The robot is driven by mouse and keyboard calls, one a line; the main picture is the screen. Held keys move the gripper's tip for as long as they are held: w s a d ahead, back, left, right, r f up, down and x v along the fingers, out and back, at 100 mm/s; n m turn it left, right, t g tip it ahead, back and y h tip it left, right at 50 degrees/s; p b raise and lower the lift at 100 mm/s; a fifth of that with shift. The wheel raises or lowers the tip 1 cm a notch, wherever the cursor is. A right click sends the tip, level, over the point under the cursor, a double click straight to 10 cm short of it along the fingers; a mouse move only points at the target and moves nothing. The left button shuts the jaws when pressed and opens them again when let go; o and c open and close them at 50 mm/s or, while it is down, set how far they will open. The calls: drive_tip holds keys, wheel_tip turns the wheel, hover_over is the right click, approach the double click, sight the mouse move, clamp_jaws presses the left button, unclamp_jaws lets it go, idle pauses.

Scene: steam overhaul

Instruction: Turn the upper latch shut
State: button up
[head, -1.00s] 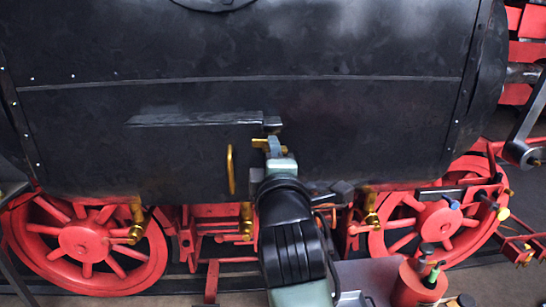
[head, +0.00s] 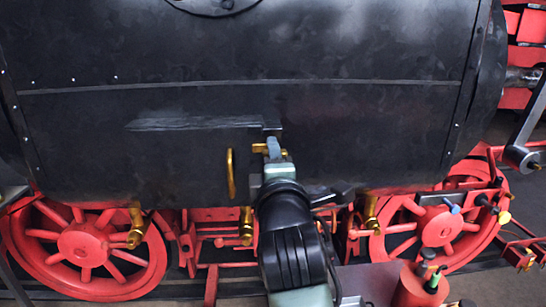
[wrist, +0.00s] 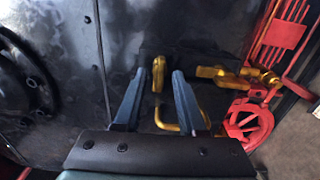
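My gripper (head: 274,146) is up against the side of the black boiler, and it also shows in the wrist view (wrist: 156,74). Its two fingers are apart. A small brass latch (wrist: 158,72) shows between the fingertips, with a gap on each side; I cannot tell whether either finger touches it. In the head view brass (head: 260,148) shows just left of the fingertips, partly hidden by them. A brass loop handle (head: 231,173) stands upright to the left of the gripper; in the wrist view it is partly behind a finger (wrist: 165,122).
Brass fittings (wrist: 235,76) lie beyond the fingers, near a red wheel. Brass valves (head: 135,225) hang below the boiler (head: 320,120). Red wheels (head: 85,243) stand under it. A red holder (head: 412,289) with coloured tools is at lower right. The boiler side above the gripper is clear.

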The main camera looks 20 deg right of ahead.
drive_tip(key=shift+s, duration=0.1)
drive_tip(key=b+v, duration=0.4)
drive_tip(key=v, duration=0.8)
drive_tip(key=shift+s, duration=0.4)
drive_tip(key=shift+a, duration=0.15)
drive_tip(key=s+a+r+m+t+y, duration=0.2)
drive_tip(key=s+a+r+m+t, duration=0.2)
drive_tip(key=a+r+m, duration=0.3)
drive_tip(key=s+a+r+m+t+y, duration=0.3)
drive_tip(key=a+r+m+t, duration=0.3)
drive_tip(key=r, duration=0.6)
drive_tip(key=shift+s+a+r+m, duration=0.15)
drive_tip(key=shift+s+a+m, duration=0.4)
drive_tip(key=shift+a+m, duration=0.35)
drive_tip(key=shift+w+d, duration=0.1)
drive_tip(key=shift+d, duration=0.05)
